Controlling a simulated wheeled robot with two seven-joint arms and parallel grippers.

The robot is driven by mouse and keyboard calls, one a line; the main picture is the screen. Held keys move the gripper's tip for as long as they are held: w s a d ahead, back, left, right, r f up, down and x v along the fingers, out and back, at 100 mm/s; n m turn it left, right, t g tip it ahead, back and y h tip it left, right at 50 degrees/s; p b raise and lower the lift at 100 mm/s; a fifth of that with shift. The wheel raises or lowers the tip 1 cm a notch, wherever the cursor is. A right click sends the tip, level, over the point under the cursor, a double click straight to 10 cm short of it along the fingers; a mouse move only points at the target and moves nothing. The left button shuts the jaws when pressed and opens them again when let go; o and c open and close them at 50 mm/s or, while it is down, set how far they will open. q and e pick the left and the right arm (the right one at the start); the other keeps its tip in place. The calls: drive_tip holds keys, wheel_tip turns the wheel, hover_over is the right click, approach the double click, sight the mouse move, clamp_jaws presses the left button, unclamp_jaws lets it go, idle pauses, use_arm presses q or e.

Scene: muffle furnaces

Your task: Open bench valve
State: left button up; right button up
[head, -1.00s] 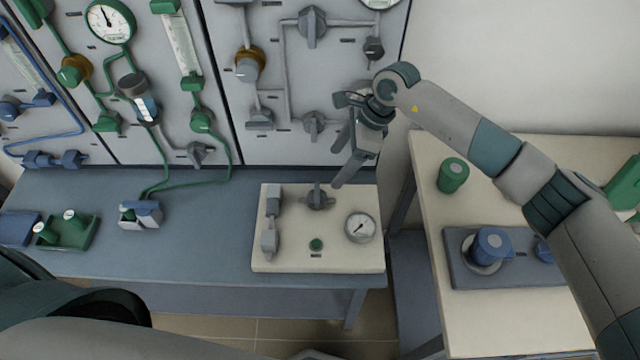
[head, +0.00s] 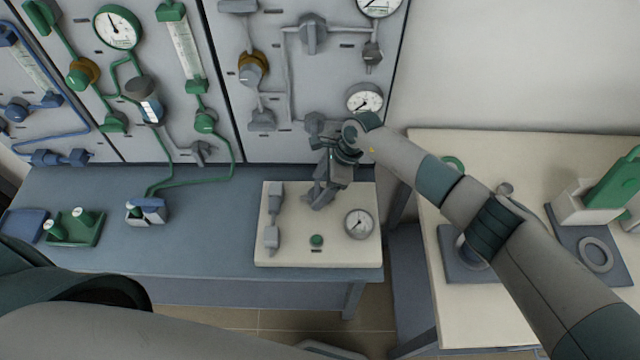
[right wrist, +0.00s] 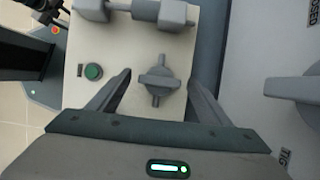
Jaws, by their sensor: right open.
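The bench valve (right wrist: 158,82) is a small grey valve with a crossed shape on a cream bench panel (head: 340,254). In the right wrist view it lies between the fingers of my right gripper (right wrist: 160,86), which are apart. I cannot tell whether either finger touches it. In the head view my right gripper (head: 316,201) is over the panel's upper middle, and it mostly hides the valve. My left gripper is not in view.
The panel also bears a round gauge (head: 359,223), a green button (head: 316,240) and grey fittings (head: 272,238) at left. A wall panel with pipes and valves (head: 313,34) stands behind. A cream side table (head: 480,150) is at right, partly under my right arm.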

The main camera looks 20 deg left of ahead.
drive_tip(key=c, duration=1)
drive_tip(key=shift+c, duration=0.2)
